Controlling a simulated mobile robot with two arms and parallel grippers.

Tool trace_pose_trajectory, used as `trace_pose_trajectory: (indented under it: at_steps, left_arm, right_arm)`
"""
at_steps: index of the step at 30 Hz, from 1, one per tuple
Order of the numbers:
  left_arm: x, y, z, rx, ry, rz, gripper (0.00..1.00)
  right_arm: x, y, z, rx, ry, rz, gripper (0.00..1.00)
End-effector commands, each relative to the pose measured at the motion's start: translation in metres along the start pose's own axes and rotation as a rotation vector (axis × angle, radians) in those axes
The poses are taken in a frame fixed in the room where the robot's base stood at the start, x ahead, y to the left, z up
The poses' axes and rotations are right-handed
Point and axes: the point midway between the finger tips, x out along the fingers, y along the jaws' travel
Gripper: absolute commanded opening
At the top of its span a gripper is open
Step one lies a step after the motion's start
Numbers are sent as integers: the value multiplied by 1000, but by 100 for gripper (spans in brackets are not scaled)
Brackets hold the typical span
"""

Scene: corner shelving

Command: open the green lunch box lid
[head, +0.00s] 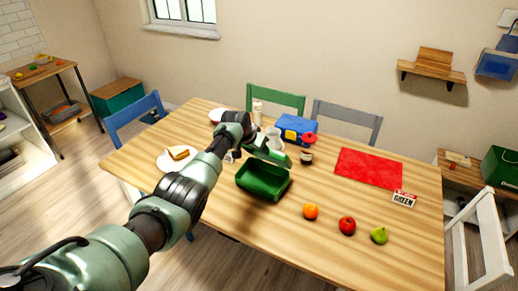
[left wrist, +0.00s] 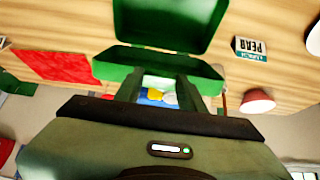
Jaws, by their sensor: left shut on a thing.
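The green lunch box (head: 262,192) sits on the wooden table with its inside showing and empty. It also shows at the top of the left wrist view (left wrist: 170,22). Its green lid (head: 279,157) is raised along the far side of the box, and it appears as a green band in the left wrist view (left wrist: 115,64). My left gripper (head: 258,147) is at the lid, shut on it, with a finger on each side of the gap in the left wrist view (left wrist: 160,85). The exact contact is partly hidden. My right gripper is not in view.
A blue lunch box (head: 297,129) and a red-topped jar (head: 307,147) stand behind the lid. A red mat (head: 368,168) lies to the right. An orange (head: 310,211), apple (head: 347,225) and pear (head: 379,235) are near the front edge. A sandwich plate (head: 172,164) is left.

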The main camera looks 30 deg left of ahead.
Motion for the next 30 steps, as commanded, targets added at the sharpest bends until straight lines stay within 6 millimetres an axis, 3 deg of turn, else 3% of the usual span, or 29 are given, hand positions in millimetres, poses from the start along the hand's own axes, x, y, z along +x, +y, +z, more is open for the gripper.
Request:
trace_pose_trajectory:
  at_steps: [13,14,16,30]
  left_arm:
    - [-1,0,-2,0,4,0,0]
    - [-1,0,-2,0,4,0,42]
    - [-1,0,-2,0,4,0,62]
    - [-7,-1,-1,1,3,0,62]
  right_arm:
    - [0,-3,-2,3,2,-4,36]
    - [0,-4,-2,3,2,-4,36]
    - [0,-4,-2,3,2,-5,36]
    - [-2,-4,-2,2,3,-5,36]
